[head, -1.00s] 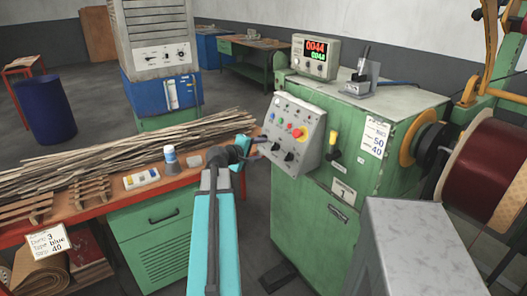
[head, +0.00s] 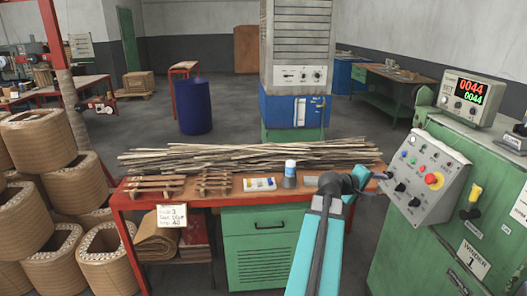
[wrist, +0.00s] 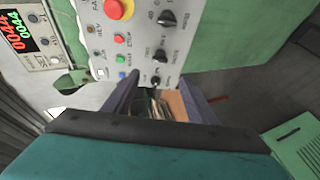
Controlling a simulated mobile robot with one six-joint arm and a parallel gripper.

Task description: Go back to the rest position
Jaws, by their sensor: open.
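My teal arm reaches forward from the bottom of the head view. My gripper (head: 365,179) is at its end, dark and small there, above the right end of the red-edged workbench (head: 225,201) and left of the control panel (head: 428,175). In the wrist view my gripper (wrist: 165,85) shows two dark fingers spread apart, with nothing between them but background. The control panel (wrist: 140,50), with its red knob and black switches, fills the upper middle of the wrist view. I see no contact with it.
The green winder machine (head: 460,225) stands at the right. Sticks (head: 250,155), a bottle (head: 290,173) and small wooden pieces lie on the bench. Large coils (head: 40,145) are stacked at the left. Open floor lies behind the bench around a blue barrel (head: 195,106).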

